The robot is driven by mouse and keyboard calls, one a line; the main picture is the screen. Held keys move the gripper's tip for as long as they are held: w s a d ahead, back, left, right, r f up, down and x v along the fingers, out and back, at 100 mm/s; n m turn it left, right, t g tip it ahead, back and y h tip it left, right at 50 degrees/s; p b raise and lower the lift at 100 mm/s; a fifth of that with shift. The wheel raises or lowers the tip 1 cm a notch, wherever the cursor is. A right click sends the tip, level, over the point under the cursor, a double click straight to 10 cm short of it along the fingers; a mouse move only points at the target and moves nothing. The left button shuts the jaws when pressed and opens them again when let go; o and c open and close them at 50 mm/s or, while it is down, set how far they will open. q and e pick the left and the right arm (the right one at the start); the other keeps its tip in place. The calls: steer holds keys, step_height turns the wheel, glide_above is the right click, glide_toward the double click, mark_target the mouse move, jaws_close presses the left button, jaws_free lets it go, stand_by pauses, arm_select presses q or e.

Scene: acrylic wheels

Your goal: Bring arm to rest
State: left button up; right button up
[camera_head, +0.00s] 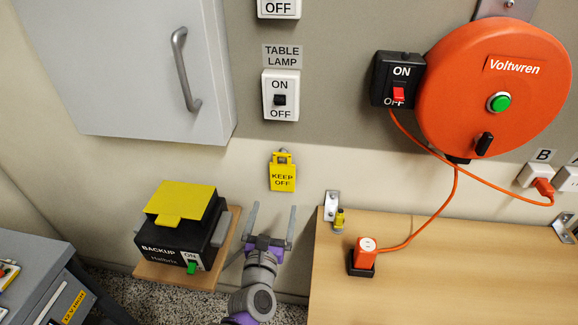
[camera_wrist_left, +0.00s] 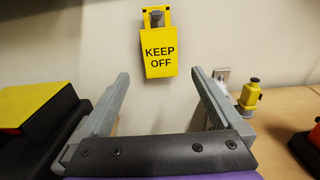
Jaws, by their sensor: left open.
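My left gripper (camera_head: 271,228) is open and empty in the head view, pointing up at the wall below the yellow KEEP OFF tag (camera_head: 282,176). In the left wrist view the two grey fingers (camera_wrist_left: 163,98) stand wide apart with nothing between them. The KEEP OFF tag (camera_wrist_left: 158,50) hangs on the wall beyond and above the fingertips, apart from them. My right gripper is in neither view.
The black and yellow BACKUP box (camera_head: 170,237) sits on a small wooden shelf left of my gripper. A wooden table (camera_head: 420,290) with an orange plug (camera_head: 365,247) is to the right. An orange Voltwren reel (camera_head: 470,120) hangs above, its cable draping down. A grey cabinet (camera_head: 130,60) is upper left.

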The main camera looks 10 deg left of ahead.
arm_select(q)
steer(key=s+a+f+m+g, duration=0.2)
steer(key=s+f+m+g, duration=0.2)
steer(key=s+m, duration=0.6)
steer(key=s+a+f+m+g, duration=0.2)
steer(key=s+f+m+g, duration=0.3)
steer(key=m, duration=0.9)
steer(key=s+a+f+m+g, duration=0.35)
steer(key=s+m, duration=0.55)
steer(key=m, duration=0.3)
step_height(320, 180, up, 15)
steer(key=w+p, duration=0.2)
steer(key=p, duration=1.1)
steer(key=shift+d, duration=0.45)
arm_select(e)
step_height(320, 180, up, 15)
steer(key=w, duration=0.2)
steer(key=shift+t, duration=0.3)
arm_select(q)
steer(key=shift+s, duration=0.1)
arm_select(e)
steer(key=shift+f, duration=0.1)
